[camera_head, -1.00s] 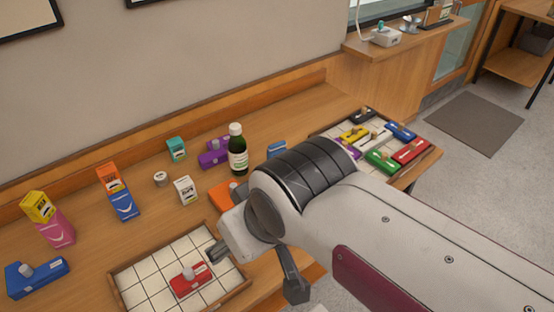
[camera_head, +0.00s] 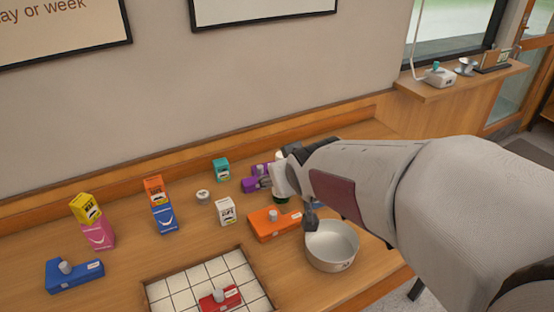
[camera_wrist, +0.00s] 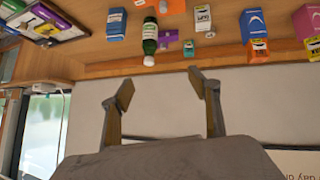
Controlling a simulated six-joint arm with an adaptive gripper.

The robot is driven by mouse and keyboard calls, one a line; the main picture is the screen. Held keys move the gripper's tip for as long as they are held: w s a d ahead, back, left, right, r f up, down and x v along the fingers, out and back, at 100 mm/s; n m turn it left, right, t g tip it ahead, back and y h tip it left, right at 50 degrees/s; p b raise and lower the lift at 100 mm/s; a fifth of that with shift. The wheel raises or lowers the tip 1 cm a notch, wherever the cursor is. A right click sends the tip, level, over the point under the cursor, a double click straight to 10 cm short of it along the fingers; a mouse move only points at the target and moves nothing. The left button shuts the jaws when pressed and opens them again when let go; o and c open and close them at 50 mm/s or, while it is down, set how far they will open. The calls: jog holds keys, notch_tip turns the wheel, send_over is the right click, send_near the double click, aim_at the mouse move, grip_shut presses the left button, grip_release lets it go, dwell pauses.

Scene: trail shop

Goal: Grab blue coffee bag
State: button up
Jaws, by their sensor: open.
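An upright blue pack with a white mark (camera_head: 163,219) stands on the counter at left with an orange box (camera_head: 157,189) on top. It also shows upside down in the wrist view (camera_wrist: 254,24). A flat blue piece with a grey knob (camera_head: 76,274) lies at far left. Another blue pack shows in the wrist view (camera_wrist: 116,24), mostly hidden behind my arm in the head view. I cannot tell for sure which is the coffee bag. My gripper (camera_head: 294,186) is near the green bottle, right of the blue-and-orange stack. Its fingers (camera_wrist: 160,90) are apart and empty.
A metal bowl (camera_head: 332,244) stands below my gripper. An orange piece (camera_head: 272,224), white box (camera_head: 226,212), small jar (camera_head: 203,196), teal box (camera_head: 221,169) and purple piece (camera_head: 255,182) lie around. A tiled tray (camera_head: 158,289) holds a red piece (camera_head: 221,298). Pink and yellow boxes are stacked at left.

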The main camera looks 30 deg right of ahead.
jog(key=w+d+f+t, duration=0.3)
jog(key=w+d+f, duration=0.3)
jog(key=w+d, duration=0.5)
jog(key=s+d+f+t, duration=0.1)
jog(key=d+f+t, duration=0.4)
jog(key=d+f, duration=0.4)
jog(key=shift+s+d+f+m, duration=0.15)
jog(key=shift+d+f+m, duration=0.15)
jog(key=shift+m, duration=0.1)
jog(key=shift+f, duration=0.1)
jog(key=shift+f, duration=2.95)
jog(key=shift+f, duration=0.1)
